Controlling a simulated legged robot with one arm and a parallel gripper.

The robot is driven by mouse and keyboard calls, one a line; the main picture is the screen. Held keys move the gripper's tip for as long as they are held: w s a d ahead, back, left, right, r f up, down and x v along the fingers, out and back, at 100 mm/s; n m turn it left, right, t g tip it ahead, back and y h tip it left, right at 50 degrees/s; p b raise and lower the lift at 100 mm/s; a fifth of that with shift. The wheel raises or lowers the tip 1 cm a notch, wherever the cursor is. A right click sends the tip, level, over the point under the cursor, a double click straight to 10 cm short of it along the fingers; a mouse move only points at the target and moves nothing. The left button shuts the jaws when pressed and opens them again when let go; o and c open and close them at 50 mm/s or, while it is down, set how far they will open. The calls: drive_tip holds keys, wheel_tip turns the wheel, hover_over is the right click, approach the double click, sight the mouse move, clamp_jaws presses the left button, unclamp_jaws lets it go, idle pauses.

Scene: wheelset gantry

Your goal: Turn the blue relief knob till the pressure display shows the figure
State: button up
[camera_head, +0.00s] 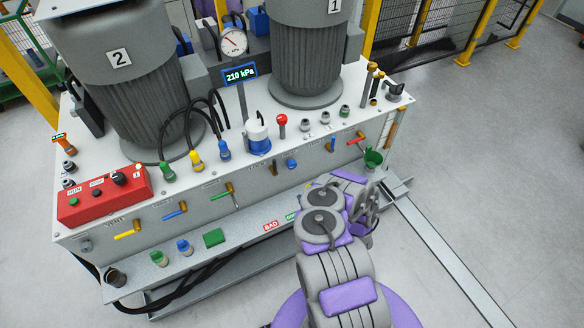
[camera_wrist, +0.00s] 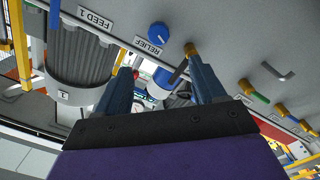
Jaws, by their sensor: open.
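The blue relief knob (camera_head: 291,163) sits on the front panel of the white unit, right of centre. In the wrist view the same round blue knob (camera_wrist: 159,35) shows beside its RELIEF label, with a white pointer mark on its face. The pressure display (camera_head: 240,75) reads 210 kPa and stands on a post above the unit. My gripper (camera_wrist: 160,66) is open and empty, its two dark fingers spread apart. The knob appears beyond the fingertips and is not between them. In the head view my folded arm (camera_head: 347,296) is at the front right of the panel.
A round dial gauge (camera_head: 233,41) is behind the display. Coloured valve levers flank the knob, including a green one (camera_head: 222,191) and a red-orange one (camera_head: 357,138). A red RUN/STOP box (camera_head: 103,197) is at left. The floor at right is open, crossed by a rail (camera_head: 440,242).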

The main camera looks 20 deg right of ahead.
sight(293, 167)
drive_tip(key=w+b, duration=0.6)
drive_tip(key=w, duration=0.8)
drive_tip(key=shift+f, duration=0.15)
drive_tip(key=shift+w, duration=0.65)
drive_tip(key=c, duration=1)
drive_tip(key=shift+c, duration=0.2)
